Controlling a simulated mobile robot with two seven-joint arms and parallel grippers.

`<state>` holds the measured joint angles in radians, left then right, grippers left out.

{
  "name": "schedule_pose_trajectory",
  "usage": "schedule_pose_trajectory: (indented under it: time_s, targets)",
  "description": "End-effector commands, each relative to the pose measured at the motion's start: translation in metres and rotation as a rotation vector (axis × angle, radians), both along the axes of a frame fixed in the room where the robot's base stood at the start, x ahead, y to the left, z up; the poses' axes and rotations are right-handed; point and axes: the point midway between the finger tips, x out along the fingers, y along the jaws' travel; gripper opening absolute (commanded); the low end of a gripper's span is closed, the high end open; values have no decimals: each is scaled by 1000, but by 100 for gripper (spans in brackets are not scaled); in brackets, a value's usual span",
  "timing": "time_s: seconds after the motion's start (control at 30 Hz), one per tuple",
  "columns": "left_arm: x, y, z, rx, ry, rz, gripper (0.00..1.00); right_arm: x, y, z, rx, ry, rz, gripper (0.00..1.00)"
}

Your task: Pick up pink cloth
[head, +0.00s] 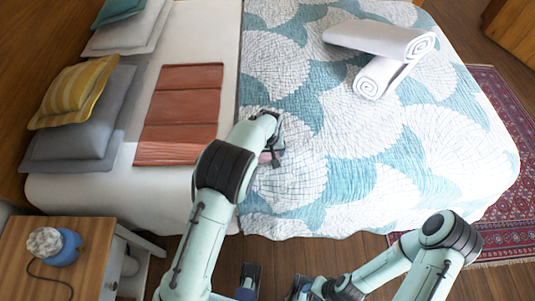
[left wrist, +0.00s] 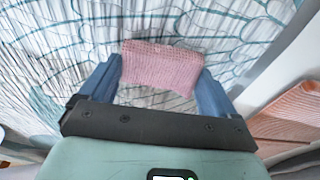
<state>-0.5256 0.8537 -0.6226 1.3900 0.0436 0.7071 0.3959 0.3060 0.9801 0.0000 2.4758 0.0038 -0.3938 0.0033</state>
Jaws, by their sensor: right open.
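The pink cloth (left wrist: 160,66) is a small knitted piece that fills the gap between the two fingers of my left gripper (left wrist: 159,85) in the left wrist view. Both fingers touch its sides, and the gripper is shut on it. In the head view, my left gripper (head: 273,150) is over the patterned quilt, near its left edge. Only a bit of pink shows there, as the wrist hides most of the cloth. I cannot tell whether the cloth is clear of the quilt. My right gripper (head: 272,287) is open and empty at the bottom edge, in front of the bed.
A folded rust-coloured blanket (head: 181,112) lies left of my left arm on the bed. Rolled white towels (head: 378,45) lie on the quilt (head: 375,150) at the upper right. Pillows (head: 80,115) line the left side. A nightstand (head: 70,270) stands at the lower left.

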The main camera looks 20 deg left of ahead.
Motion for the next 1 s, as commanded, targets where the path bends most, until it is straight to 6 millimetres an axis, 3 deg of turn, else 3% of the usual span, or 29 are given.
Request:
schedule_pose_trajectory:
  time_s: [0.37, 0.57, 0.77, 1.0]
  targets:
    - [0, 0, 2, 0, 0, 0, 61, 0, 0, 0, 0, 0, 0, 43]
    - [1, -1, 19, -1, -2, -1, 61, 0, 0, 2, 1, 2, 1, 43]
    - [1, -1, 65, -2, -6, 0, 61, -1, 0, 6, 1, 7, 1, 43]
    - [1, 0, 137, -2, -6, 0, 61, -2, 0, 14, 1, 12, 3, 43]
